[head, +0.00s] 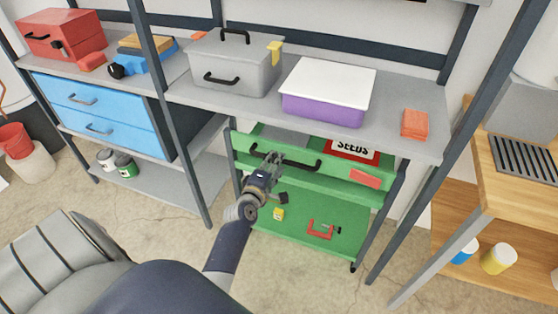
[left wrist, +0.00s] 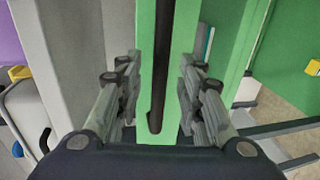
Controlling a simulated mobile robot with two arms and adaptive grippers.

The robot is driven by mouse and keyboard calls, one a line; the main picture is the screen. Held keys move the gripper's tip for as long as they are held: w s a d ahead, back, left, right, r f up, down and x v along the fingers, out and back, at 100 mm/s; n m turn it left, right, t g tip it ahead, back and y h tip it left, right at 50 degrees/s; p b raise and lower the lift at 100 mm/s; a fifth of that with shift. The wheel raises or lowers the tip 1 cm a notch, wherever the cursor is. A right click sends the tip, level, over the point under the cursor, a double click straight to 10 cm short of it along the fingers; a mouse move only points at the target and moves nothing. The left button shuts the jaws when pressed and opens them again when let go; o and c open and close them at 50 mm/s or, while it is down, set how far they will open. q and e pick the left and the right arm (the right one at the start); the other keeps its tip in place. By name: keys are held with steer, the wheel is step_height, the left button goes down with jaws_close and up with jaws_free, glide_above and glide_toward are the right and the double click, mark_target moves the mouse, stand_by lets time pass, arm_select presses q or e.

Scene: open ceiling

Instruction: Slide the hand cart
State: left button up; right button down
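The green hand cart (head: 350,212) stands under the grey shelf, with a black bar handle (head: 302,166) on the front of its upper tray. The handle also shows in the left wrist view (left wrist: 162,60), running down the green panel (left wrist: 146,75). My left gripper (head: 272,160) is at the left part of the handle. In the left wrist view its fingers (left wrist: 158,95) are spread on both sides of the handle, with gaps between them and the bar. Whether they touch the green panel cannot be told. My right gripper is not in view.
The grey shelf (head: 415,95) above the cart holds a grey toolbox (head: 235,65) and a purple bin (head: 322,105). A seeds box (head: 352,148) is in the cart's tray. Shelf posts stand on both sides. Floor (head: 290,265) in front is clear.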

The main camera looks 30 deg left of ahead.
arm_select(q)
steer(key=shift+x, duration=1.4)
jaws_close()
steer(key=shift+s+f, duration=0.1)
steer(key=shift+f, duration=0.05)
